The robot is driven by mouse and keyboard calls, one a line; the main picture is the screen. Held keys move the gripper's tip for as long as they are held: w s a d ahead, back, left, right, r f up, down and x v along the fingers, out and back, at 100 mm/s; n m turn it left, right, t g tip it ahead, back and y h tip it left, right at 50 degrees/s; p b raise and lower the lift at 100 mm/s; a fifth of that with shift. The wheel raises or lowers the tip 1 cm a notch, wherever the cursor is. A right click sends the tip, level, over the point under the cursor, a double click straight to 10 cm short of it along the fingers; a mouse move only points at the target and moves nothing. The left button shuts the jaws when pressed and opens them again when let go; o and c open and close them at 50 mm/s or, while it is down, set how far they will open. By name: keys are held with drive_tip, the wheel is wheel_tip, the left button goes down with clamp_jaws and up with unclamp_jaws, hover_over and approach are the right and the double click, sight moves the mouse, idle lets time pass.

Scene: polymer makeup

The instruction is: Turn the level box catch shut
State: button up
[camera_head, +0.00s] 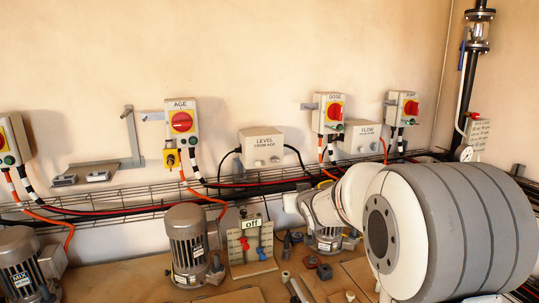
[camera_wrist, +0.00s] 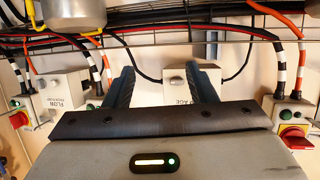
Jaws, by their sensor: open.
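The level box (camera_head: 262,141) is a pale box on the wall, lettered LEVEL FROM AGE, with small round fittings along its lower front (camera_head: 267,161). Which fitting is the catch, and how it is turned, is too small to tell. In the wrist view, part of the level box (camera_wrist: 176,94) shows beyond my gripper (camera_wrist: 160,76), near the right finger, with a small fitting (camera_wrist: 176,81) on it. The two dark fingers are spread apart with nothing held between them. They look apart from the box, though the distance is unclear. In the head view my arm hides most of the gripper.
The flow box (camera_head: 362,138) is to the right, and the AGE switch box (camera_head: 181,121) with its red knob is to the left. A wire cable tray (camera_head: 100,205) with cables runs below. Motors (camera_head: 186,243) and an "off" panel (camera_head: 251,246) stand on the bench.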

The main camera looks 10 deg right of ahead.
sight(276, 161)
drive_tip(key=w+a+r+t+y+p, duration=0.1)
drive_tip(key=w, duration=0.4)
drive_tip(key=w+a+r+n+t+y+p, duration=0.1)
drive_tip(key=w+r+p, duration=0.1)
drive_tip(key=w, duration=0.3)
drive_tip(key=w+a+r+t+y+p, duration=0.1)
drive_tip(key=w, duration=0.5)
drive_tip(key=shift+a+r+n+t+p, duration=0.1)
drive_tip(key=shift+r+n+t+p, duration=0.1)
drive_tip(key=shift+n+t+p, duration=0.15)
drive_tip(key=shift+c, duration=0.3)
drive_tip(key=c, duration=0.9)
